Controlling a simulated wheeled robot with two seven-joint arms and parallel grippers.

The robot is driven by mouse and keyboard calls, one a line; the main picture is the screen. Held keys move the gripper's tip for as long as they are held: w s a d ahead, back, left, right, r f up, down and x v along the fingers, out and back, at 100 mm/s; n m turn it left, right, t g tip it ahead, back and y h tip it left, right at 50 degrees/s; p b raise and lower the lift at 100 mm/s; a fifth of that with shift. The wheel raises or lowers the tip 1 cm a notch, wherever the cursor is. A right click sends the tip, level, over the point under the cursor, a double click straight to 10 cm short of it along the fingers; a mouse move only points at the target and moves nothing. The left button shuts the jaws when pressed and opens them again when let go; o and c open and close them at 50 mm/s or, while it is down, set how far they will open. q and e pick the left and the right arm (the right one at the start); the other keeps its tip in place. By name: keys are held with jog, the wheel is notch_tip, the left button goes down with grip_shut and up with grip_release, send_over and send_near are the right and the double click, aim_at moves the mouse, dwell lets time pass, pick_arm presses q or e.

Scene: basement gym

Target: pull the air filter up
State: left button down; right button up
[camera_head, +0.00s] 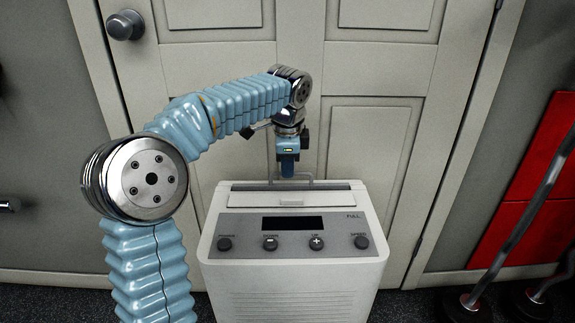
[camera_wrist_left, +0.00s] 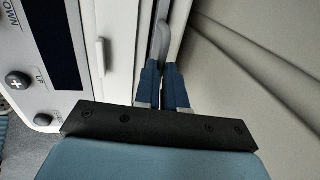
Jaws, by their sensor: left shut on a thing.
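A white dehumidifier-like unit (camera_head: 292,280) stands upright in front of a door, with a dark display and several round knobs on its sloped panel. At its back top edge a thin grey handle (camera_head: 311,180) of the air filter rises from a slot. My left gripper (camera_head: 288,176) points down from above and is shut on this handle. In the left wrist view the blue fingers (camera_wrist_left: 163,88) close around the grey handle (camera_wrist_left: 164,40) in the slot. The rest of the filter is hidden inside the unit. My right gripper is not in view.
A panelled door (camera_head: 375,150) with a round knob (camera_head: 125,25) is close behind the unit. Bars with dark weights (camera_head: 466,307) and a red panel (camera_head: 530,200) stand at the right.

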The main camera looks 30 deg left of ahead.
pick_arm(q)
notch_tip(320, 180, up, 19)
jog(key=p, duration=1.3)
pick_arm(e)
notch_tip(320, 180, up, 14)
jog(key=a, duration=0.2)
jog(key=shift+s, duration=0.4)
pick_arm(q)
jog(key=c, duration=1.2)
grip_release()
jog(key=shift+f, duration=0.1)
